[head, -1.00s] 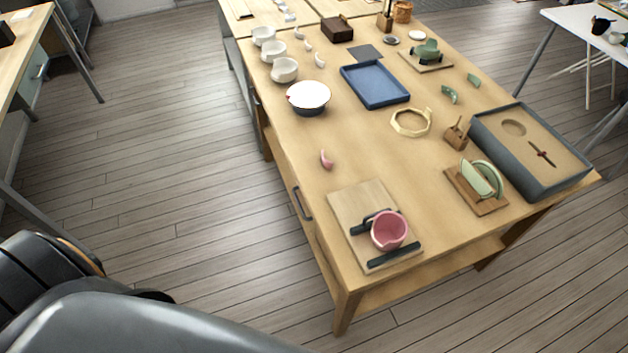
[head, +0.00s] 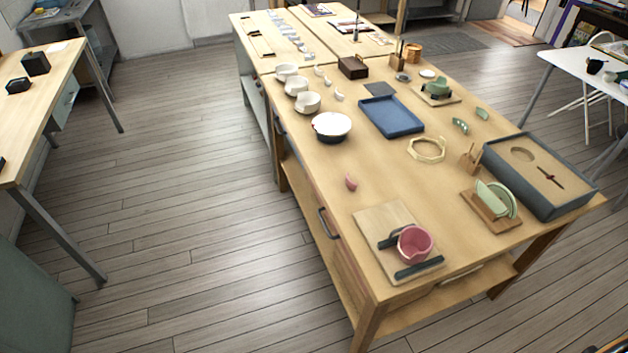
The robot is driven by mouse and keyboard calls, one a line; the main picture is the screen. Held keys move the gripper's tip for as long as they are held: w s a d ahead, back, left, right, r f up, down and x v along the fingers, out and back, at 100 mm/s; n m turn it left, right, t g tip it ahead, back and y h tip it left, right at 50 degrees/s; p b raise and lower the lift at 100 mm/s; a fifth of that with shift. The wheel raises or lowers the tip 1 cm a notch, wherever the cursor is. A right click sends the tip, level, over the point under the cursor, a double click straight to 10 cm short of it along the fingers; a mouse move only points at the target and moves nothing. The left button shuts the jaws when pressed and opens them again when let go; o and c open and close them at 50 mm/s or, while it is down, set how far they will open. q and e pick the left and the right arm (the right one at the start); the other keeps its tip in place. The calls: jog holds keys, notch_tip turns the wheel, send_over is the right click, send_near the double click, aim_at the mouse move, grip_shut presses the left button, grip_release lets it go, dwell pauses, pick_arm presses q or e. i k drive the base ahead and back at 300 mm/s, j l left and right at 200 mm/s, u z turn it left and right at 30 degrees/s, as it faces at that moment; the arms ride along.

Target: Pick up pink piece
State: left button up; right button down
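A small pink piece (head: 351,183) lies on the bare wooden table top, near the left edge, in the head view. A pink cup (head: 414,243) with a broken rim stands on a wooden board (head: 374,219) at the table's near end, between dark bars. The pink piece is apart from the board and the cup. Neither of my grippers shows in the head view.
The wooden table (head: 400,170) also bears a white bowl (head: 331,126), a blue tray (head: 391,117), an octagonal ring (head: 427,149), green pieces on a stand (head: 490,206) and a grey box (head: 541,180). Open wooden floor (head: 190,200) lies left of the table.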

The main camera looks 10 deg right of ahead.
aim_at(352, 186)
jog(key=l+u, duration=0.2)
jog(key=l, duration=1)
jog(key=k+l+u, duration=0.2)
jog(key=l, duration=1)
jog(key=i+l, duration=0.05)
jog(key=i, duration=0.05)
